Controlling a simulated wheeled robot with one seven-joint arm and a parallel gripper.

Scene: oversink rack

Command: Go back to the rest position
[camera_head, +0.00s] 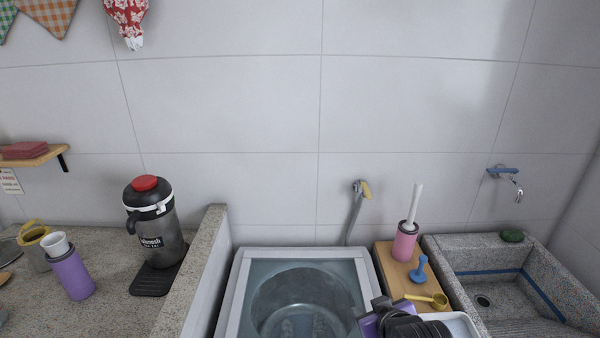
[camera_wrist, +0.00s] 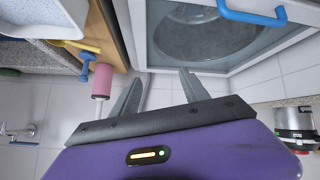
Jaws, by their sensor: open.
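My gripper (camera_wrist: 160,90) is open and empty; its two grey fingers stand apart in the wrist view, with bare wall tile between them. In the head view, a purple and black part of my arm shows at the bottom edge, right of centre, and its fingertips are hard to make out there. It is in front of the washing machine (camera_head: 232,300) and the wooden board (camera_head: 388,262). A pink cylinder with a white stick (camera_head: 405,243) stands on the board; it also shows left of the fingers in the wrist view (camera_wrist: 103,80).
A blue plunger-like thing (camera_head: 419,270), a yellow scoop (camera_head: 430,299) and a white tray (camera_head: 463,323) are by the board. A stone sink (camera_head: 470,260) lies right, a black flask (camera_head: 155,235) and purple cup (camera_head: 72,277) left. Space above the washer is clear.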

